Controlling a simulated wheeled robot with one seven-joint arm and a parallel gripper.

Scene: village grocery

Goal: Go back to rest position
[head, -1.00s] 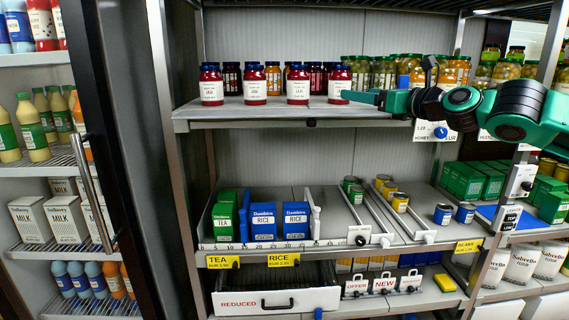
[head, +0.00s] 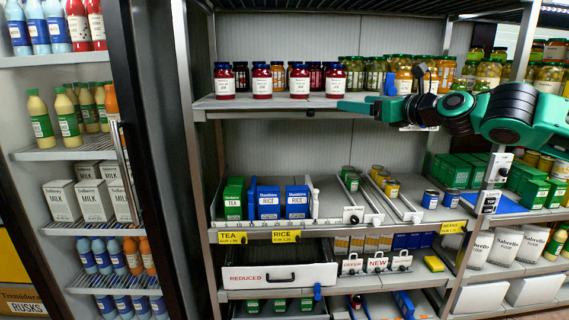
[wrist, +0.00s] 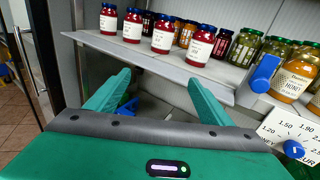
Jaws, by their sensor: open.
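My gripper (head: 352,106) is at the right side of the head view, in front of the front edge of the upper shelf (head: 240,102). In the wrist view my gripper (wrist: 158,92) shows its two green fingers spread apart with nothing between them. The fingers point toward the shelf edge, below a row of red jam jars with blue lids (wrist: 163,34). The same red jars (head: 299,81) stand upright along the upper shelf's front in the head view, to the left of my gripper. The fingers look apart from the jars.
A glass-door cooler with its handle (head: 126,165) and milk cartons (head: 96,202) stands at the left. The lower shelf holds tea (head: 234,202) and rice boxes (head: 297,202) and small cans. A REDUCED drawer (head: 280,276) sits below. A blue clip (wrist: 266,72) is on the shelf edge near honey jars.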

